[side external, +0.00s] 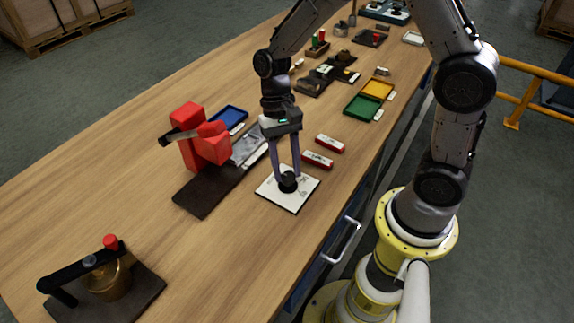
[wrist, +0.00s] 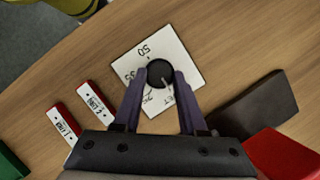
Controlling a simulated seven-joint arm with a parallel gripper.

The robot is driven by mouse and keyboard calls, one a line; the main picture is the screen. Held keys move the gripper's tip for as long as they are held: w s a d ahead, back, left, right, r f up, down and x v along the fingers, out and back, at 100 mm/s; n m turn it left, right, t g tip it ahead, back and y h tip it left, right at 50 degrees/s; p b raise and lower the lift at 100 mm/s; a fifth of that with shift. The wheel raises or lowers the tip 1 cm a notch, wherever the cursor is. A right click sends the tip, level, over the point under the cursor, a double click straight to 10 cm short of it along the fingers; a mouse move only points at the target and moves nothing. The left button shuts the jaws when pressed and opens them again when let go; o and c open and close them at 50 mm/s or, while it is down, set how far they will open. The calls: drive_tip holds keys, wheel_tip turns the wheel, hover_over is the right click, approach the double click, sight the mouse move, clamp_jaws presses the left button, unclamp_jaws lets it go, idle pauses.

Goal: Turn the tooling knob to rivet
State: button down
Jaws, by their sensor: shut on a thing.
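The tooling knob (side external: 288,183) is a round black knob on a white square plate (side external: 303,194) lying on the wooden table. In the wrist view the knob (wrist: 159,73) has a light pointer line running toward the lower right, and the plate (wrist: 183,50) has printed labels around it, including "50". The other labels are partly covered by the fingers, and I cannot read them all. My gripper (side external: 286,176) points down over the plate, and its two purple fingers (wrist: 160,77) are shut on the sides of the knob.
A red press (side external: 187,140) on a dark base stands left of the plate. Two red-and-white labelled blocks (side external: 318,160) lie to its upper right. A brass device (side external: 107,280) stands at the lower left. Green (side external: 363,108) and yellow trays sit farther back. Bare table lies in front.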

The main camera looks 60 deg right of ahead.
drive_tip(key=shift+r, duration=0.15)
drive_tip(key=shift+c, duration=2.2)
unclamp_jaws()
drive_tip(key=v, duration=1.3)
drive_tip(key=shift+r, duration=0.35)
drive_tip(key=shift+w, duration=0.1)
drive_tip(key=s+r+n+t+h, duration=0.1)
drive_tip(key=s+r+n+t, duration=0.1)
drive_tip(key=s+r+t, duration=0.5)
drive_tip(key=s+d+f+n+t+h, duration=0.1)
drive_tip(key=s+d+f+n+t, duration=0.1)
drive_tip(key=s+n, duration=0.3)
drive_tip(key=s+f, duration=0.1)
drive_tip(key=s, duration=0.3)
drive_tip(key=shift+s+d+n+h, duration=0.25)
drive_tip(key=shift+d+n+h, duration=0.05)
drive_tip(key=shift+d+h, duration=0.1)
